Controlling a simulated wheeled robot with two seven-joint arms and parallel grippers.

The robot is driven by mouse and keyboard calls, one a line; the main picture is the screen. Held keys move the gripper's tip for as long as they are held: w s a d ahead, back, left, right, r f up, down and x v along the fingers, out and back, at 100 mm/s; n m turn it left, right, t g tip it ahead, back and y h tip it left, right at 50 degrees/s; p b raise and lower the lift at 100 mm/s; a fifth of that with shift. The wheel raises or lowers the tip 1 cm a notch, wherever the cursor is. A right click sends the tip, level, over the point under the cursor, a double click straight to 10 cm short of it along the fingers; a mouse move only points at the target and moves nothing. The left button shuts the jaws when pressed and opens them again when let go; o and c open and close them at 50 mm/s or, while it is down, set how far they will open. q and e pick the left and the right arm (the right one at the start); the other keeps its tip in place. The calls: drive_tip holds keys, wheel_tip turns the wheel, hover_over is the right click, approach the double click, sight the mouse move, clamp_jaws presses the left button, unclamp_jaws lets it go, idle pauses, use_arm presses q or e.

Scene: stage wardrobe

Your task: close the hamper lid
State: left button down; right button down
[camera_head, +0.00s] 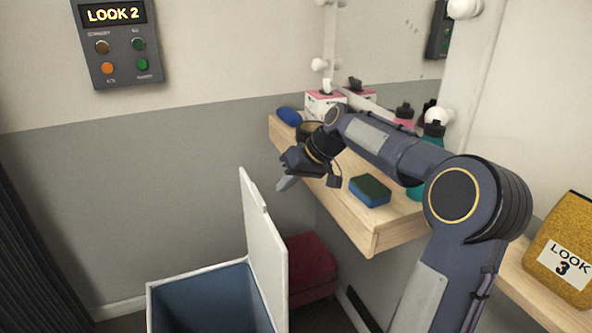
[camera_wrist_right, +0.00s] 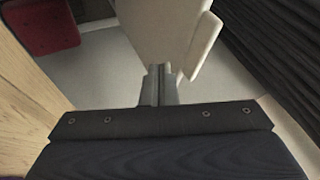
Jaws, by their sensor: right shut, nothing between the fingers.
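The hamper (camera_head: 154,308) stands on the floor at the bottom of the head view, a white box with a blue inside. Its white lid (camera_head: 264,245) stands up, open, hinged along the hamper's right side. The lid also shows in the right wrist view (camera_wrist_right: 160,30), ahead of the fingers. My right gripper (camera_head: 286,184) is shut and empty, to the right of the lid's upper edge in the head view. In the right wrist view its fingertips (camera_wrist_right: 158,75) overlap the lid's lower end; I cannot tell whether they touch. My left gripper is not in view.
A wooden counter (camera_head: 375,238) on the right holds a sponge (camera_head: 370,190), a tissue box (camera_head: 322,103) and bottles, below my right arm. A red stool (camera_head: 312,260) stands behind the lid. A dark curtain (camera_head: 30,260) hangs at the left. A yellow bag (camera_head: 565,245) sits at far right.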

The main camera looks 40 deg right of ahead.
drive_tip(key=a, duration=0.2)
drive_tip(key=w+a, duration=0.1)
drive_tip(key=a, duration=0.1)
drive_tip(key=shift+r, duration=0.1)
